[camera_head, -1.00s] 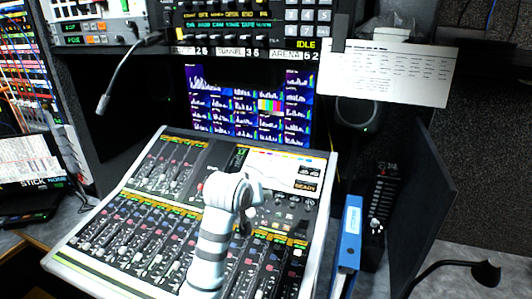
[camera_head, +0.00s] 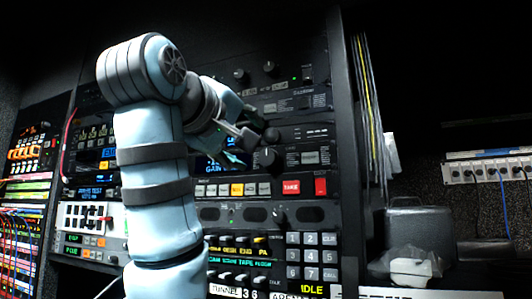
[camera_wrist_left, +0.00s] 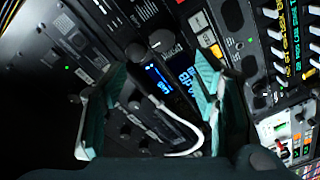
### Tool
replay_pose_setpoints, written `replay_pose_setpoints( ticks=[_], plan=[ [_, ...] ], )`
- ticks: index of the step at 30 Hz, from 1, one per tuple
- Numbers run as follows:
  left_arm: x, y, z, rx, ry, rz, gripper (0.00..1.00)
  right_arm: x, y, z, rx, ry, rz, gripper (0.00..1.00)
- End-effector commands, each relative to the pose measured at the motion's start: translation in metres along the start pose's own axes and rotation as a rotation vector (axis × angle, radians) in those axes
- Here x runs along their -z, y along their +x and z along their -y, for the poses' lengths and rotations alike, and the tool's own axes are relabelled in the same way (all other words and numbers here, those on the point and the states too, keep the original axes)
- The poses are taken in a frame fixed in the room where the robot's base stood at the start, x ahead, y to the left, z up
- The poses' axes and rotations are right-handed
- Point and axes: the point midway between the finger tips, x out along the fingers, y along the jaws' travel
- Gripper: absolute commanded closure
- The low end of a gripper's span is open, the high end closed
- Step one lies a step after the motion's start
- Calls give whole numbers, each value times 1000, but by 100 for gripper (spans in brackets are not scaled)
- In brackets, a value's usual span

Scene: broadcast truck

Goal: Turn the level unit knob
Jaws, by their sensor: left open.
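A rack of units fills the middle of the head view, and I cannot tell for certain which is the level unit. A large black knob (camera_head: 267,158) sits on the unit with the blue display, just below and right of my left gripper (camera_head: 250,130). A smaller black knob (camera_head: 272,135) is directly above it, close to the fingers. A dark round knob (camera_wrist_left: 136,51) shows between and beyond the fingertips, beside a blue display. My arm hides part of the rack. My right gripper is not in view.
Two more knobs sit on the top unit (camera_head: 285,85). A red TAKE button (camera_head: 291,187) and a keypad (camera_head: 312,255) are below. A white curved cable (camera_wrist_left: 185,150) shows near the fingers.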

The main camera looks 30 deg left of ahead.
Motion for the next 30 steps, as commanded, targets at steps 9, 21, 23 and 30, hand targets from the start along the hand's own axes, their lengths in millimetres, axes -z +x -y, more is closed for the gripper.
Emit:
replay_pose_setpoints(
  ticks=[9, 21, 23, 30],
  plan=[
    [5, 87, -3, 7, 1, 0, 45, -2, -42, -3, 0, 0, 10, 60],
    [1, 110, 0, 1, 1, 0, 45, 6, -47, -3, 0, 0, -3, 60],
    [1, 110, 0, 1, 2, 0, 52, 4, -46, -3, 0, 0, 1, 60],
    [0, 110, -1, 0, 2, 1, 90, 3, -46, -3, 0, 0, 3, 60]
  ],
)
